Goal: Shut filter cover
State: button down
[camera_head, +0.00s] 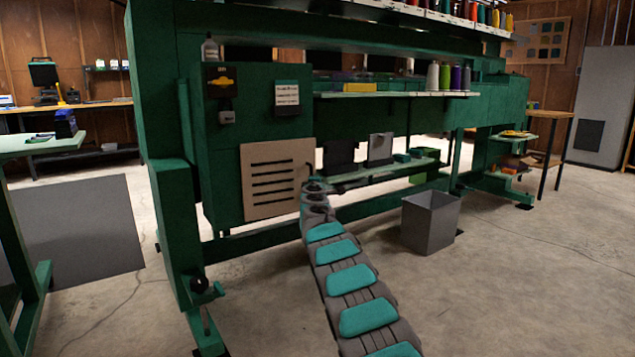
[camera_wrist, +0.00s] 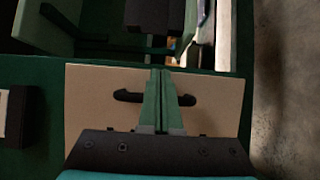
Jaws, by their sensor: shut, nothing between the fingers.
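The filter cover (camera_head: 277,180) is a beige panel with several dark horizontal slots, low on the front of the green machine box. In the head view my arm reaches the cover's right edge. Whether the cover sits fully flush is unclear.
A grey bin (camera_head: 430,222) stands on the floor right of my arm. A low green shelf (camera_head: 390,168) with dark and grey items lies right of the cover. A green machine leg (camera_head: 180,240) stands at left. The concrete floor in front is mostly clear.

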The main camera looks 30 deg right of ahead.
jog(key=shift+w+n+t+y, duration=0.25)
jog(key=shift+n+t+y, duration=0.05)
jog(key=shift+y, duration=0.1)
dwell(0.4)
